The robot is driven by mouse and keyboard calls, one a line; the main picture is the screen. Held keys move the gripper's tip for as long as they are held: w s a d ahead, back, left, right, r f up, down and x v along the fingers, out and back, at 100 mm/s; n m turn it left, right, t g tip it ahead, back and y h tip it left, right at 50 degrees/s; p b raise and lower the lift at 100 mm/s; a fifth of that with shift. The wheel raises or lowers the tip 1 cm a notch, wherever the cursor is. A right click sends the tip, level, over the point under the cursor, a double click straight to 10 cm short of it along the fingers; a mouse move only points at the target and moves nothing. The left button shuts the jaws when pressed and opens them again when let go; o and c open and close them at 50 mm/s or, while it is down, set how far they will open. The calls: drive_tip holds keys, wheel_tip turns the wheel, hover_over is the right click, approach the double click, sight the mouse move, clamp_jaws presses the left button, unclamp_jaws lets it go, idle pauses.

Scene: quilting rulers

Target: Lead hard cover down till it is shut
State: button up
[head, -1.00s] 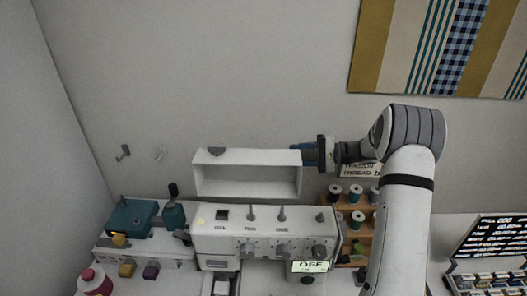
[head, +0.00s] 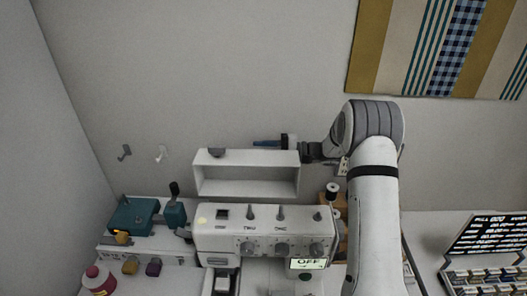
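The hard cover (head: 246,191) is a white, hollow, box-like lid. It stands open and raised behind the white sewing machine (head: 215,240), its hollow side facing the camera. A grey rounded part (head: 217,153) sits on its upper edge. My gripper (head: 258,143) points left, just above the right half of the cover's upper edge. The dark blue fingers show edge-on, so their gap is hidden. Nothing shows between them, and I cannot tell whether they touch the cover.
The wall is close behind the cover, with two hooks (head: 124,152) at left. A teal device (head: 132,216) stands left of the machine. A wooden thread rack (head: 326,199) at right is mostly hidden by my arm. A display (head: 306,264) on the machine reads OFF.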

clamp_jaws()
idle(0.5)
